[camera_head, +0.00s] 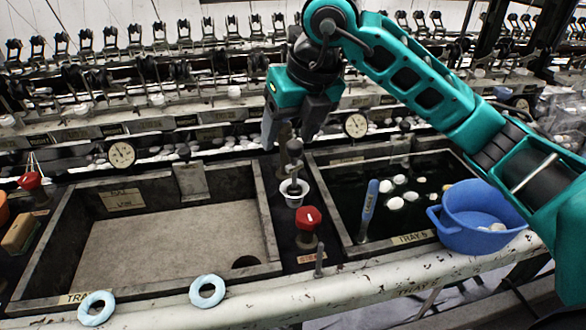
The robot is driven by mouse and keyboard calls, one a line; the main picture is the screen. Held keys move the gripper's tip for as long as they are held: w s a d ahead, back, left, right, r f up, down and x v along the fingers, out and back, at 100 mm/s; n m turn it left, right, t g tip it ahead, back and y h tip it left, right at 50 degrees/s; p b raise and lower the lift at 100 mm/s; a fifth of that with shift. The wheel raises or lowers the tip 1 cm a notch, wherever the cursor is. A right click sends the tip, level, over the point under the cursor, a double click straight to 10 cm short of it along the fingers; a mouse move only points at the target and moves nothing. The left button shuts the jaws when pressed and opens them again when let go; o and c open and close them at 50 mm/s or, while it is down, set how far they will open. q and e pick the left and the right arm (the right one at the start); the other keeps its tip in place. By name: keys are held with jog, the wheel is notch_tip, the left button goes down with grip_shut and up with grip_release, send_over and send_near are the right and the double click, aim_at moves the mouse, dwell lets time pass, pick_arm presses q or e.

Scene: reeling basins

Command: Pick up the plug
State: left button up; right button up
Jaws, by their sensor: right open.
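A grey plug-like piece with a rounded knob (294,148) stands upright, its lower end in a small white cup (292,200) on the divider between the two basins. I take it to be the plug; its lower part is hidden by the cup. My right gripper (287,138) points down just above and around the top of this piece. Its jaws are open, and I cannot tell whether they touch it. A dark drain hole (246,262) shows in the left basin's near right corner. My left gripper is not in view.
A red valve knob (308,218) stands in front of the cup. The left basin (180,245) is empty; the right one (440,170) holds dark water with white cocoons. A blue-handled tool (369,205), a blue bucket (465,238) and two pale blue rings (222,291) are near the front.

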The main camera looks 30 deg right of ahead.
aim_at(296, 144)
jog(key=w+d+f+h, duration=0.1)
jog(key=w+d+f, duration=0.1)
jog(key=w+d+f+m+h, duration=0.1)
jog(key=d+f, duration=0.1)
jog(key=shift+w+t, duration=0.3)
jog(key=shift+w, duration=0.05)
jog(key=shift+x, duration=3.05)
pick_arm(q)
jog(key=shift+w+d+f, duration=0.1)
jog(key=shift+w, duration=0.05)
pick_arm(e)
jog(key=shift+w, duration=0.15)
jog(key=shift+c, duration=0.3)
jog(key=shift+r, duration=0.1)
jog(key=c, duration=0.9)
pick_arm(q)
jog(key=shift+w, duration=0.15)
pick_arm(e)
jog(key=shift+r, duration=0.1)
